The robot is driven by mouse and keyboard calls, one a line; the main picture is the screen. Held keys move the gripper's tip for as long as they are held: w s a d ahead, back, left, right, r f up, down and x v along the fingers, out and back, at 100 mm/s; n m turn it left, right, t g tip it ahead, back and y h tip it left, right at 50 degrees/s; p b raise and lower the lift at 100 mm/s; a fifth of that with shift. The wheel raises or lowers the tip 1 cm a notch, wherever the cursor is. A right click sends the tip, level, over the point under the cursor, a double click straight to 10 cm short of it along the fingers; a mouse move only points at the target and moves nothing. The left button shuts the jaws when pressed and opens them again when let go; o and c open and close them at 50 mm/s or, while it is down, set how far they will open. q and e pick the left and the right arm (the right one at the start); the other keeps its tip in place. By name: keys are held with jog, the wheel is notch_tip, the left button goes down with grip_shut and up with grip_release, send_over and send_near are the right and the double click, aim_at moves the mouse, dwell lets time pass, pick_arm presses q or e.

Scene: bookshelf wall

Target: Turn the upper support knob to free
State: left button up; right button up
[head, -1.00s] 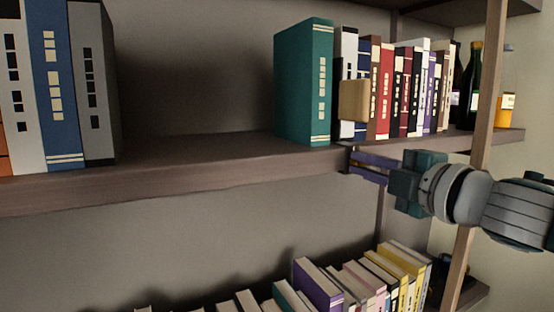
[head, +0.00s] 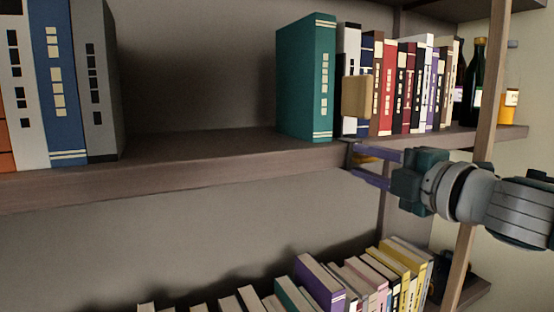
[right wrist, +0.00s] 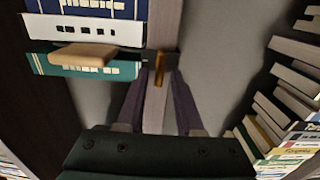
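The upper support knob appears as a small orange-brown piece (right wrist: 162,68) on a dark mount under the shelf's front edge in the right wrist view. In the head view a bit of it (head: 366,159) shows between my fingers, the rest hidden. My right gripper (head: 354,160) has two purple fingers, spread apart just below the shelf edge. In the right wrist view my right gripper (right wrist: 160,75) is open with its fingertips on either side of the knob. I see a gap on each side; contact cannot be told for certain. My left gripper is not in view.
The upper shelf board (head: 200,165) runs across just above my gripper. An upright post (head: 485,100) is at the right. Books (head: 320,283) line the lower shelf.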

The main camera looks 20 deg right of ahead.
jog(key=shift+o, duration=0.3)
jog(key=shift+s, duration=0.1)
jog(key=s, duration=0.9)
jog(key=shift+s+d, duration=0.35)
jog(key=shift+s, duration=0.05)
